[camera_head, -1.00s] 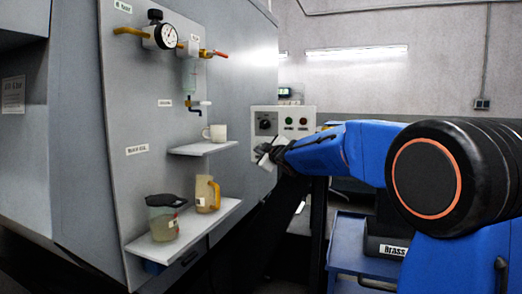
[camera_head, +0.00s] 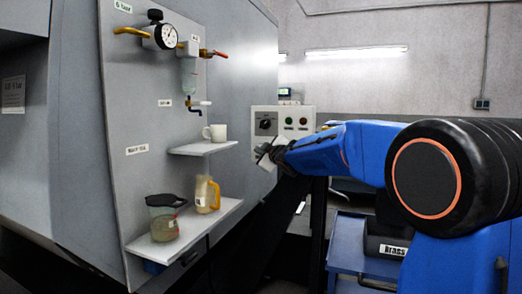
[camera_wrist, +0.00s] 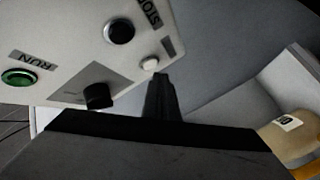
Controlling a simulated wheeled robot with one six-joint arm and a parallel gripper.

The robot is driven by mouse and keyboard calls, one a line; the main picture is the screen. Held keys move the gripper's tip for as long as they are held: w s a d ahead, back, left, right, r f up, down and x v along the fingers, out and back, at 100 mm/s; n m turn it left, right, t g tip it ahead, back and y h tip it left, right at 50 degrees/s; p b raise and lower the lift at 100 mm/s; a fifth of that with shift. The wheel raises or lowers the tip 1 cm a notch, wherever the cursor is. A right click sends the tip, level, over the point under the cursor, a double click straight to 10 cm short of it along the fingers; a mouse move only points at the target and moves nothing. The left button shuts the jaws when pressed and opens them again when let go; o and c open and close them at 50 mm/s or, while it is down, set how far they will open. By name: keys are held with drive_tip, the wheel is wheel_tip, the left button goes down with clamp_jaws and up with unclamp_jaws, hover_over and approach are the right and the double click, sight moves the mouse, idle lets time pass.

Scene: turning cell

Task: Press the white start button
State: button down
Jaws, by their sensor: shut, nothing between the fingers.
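The white start button (camera_wrist: 150,63) is a small round button on the pale control panel (camera_wrist: 75,80), beside a dark label strip. My gripper (camera_wrist: 160,78) is shut and empty. Its narrow dark fingertips show just below the white button in the wrist view, close to it; I cannot tell whether they touch it. In the head view my gripper (camera_head: 263,155) is at the lower part of the panel (camera_head: 282,112), and the white button cannot be made out there.
The panel also carries a green RUN button (camera_wrist: 19,77), a dark button (camera_wrist: 119,32) by a STOP label and a black knob (camera_wrist: 98,95). Left of it are shelves with a white mug (camera_head: 215,132) and two jugs (camera_head: 207,194) (camera_head: 165,217). A blue cart (camera_head: 345,240) stands below my arm.

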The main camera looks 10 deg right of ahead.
drive_tip(key=shift+w, duration=0.1)
idle(0.3)
drive_tip(key=shift+w+d, duration=0.25)
